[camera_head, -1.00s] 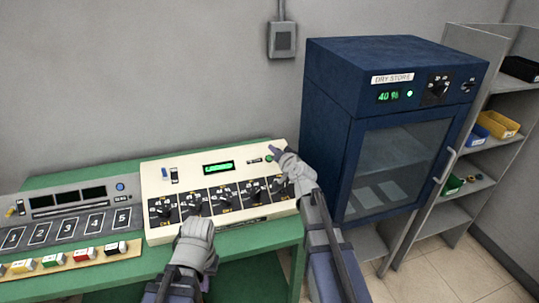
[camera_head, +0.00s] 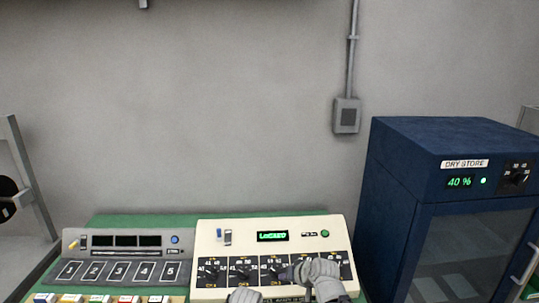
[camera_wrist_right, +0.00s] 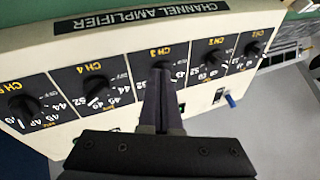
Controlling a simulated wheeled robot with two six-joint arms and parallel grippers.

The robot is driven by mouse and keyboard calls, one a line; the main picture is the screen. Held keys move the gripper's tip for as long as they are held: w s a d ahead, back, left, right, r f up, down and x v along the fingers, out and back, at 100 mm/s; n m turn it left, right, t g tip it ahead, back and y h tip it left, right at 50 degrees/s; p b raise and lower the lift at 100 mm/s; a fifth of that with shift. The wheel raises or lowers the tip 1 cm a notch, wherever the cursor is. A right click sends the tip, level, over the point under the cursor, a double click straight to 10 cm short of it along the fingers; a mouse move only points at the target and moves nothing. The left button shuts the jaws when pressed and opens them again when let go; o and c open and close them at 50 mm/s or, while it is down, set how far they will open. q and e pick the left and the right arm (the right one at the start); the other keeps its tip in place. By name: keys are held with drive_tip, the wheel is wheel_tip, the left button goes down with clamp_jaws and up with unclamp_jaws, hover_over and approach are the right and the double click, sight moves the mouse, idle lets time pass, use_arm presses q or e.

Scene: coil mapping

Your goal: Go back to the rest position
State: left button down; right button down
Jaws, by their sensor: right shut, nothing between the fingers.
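The cream channel amplifier (camera_head: 210,240) stands on the green bench, with a row of black knobs along its front and a lit green display (camera_head: 272,236). My right gripper (camera_head: 296,272) is in front of the right part of the knob row. In the right wrist view its two dark fingers (camera_wrist_right: 160,78) are together and empty. They overlap the CH 3 knob (camera_wrist_right: 162,70); I cannot tell whether they touch it. My left gripper (camera_head: 244,296) shows only in part at the bottom edge of the head view, in front of the amplifier. Its fingers are hidden.
A grey console (camera_head: 72,250) with numbered slots stands left of the amplifier, with several coloured blocks (camera_head: 100,298) in front. The blue dry store cabinet (camera_head: 395,190) stands to the right. A grey wall box (camera_head: 346,116) hangs above.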

drive_tip(key=s+f+n+g+h, duration=0.2)
drive_tip(key=s+f+g+h, duration=0.1)
drive_tip(key=s, duration=0.8)
drive_tip(key=s+f+n+g+h, duration=0.2)
drive_tip(key=s+g, duration=0.3)
drive_tip(key=s, duration=0.6)
drive_tip(key=shift+a+f+h, duration=0.35)
drive_tip(key=shift+f+h, duration=0.05)
drive_tip(key=shift+f, duration=0.15)
